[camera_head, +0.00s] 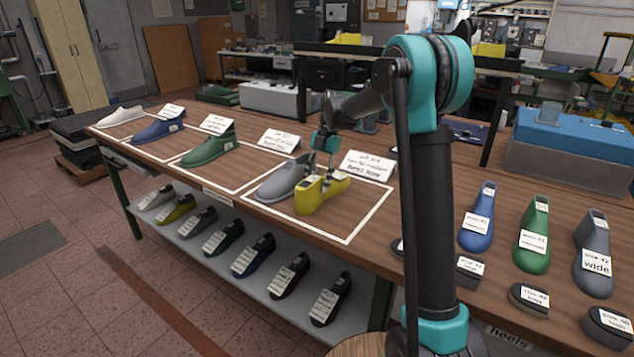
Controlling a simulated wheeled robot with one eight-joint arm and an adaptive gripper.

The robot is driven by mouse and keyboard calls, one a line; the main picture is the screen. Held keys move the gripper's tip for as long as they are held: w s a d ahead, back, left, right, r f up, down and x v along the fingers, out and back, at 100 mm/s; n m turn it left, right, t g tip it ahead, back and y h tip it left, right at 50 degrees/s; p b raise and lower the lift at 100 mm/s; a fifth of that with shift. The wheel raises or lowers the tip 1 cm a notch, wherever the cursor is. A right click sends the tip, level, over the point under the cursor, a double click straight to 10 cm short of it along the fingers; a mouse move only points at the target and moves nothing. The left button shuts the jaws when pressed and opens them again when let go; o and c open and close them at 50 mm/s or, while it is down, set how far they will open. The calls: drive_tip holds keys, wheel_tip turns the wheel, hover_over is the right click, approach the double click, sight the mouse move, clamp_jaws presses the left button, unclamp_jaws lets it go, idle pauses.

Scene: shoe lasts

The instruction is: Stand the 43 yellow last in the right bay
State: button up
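The yellow last (318,199) is upright inside the white-outlined right bay (343,239), just right of a grey last (283,181). It looks to be at the table surface, but I cannot tell whether its sole touches. Its size label is too small to read. My gripper (320,176) points down over the yellow last, with its fingers at the top of it. The view is too small to show whether the fingers press on it or stand apart.
A green last (208,148), a blue last (158,130) and a white last (121,116) stand further left on the table. Cards stand behind the bays, one (367,166) behind the right bay. Blue, green and grey lasts and heel blocks (529,299) lie at right. Several lasts fill the lower shelf (290,300).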

drive_tip(key=o, duration=0.5)
drive_tip(key=v, duration=1.2)
drive_tip(key=shift+f, duration=0.1)
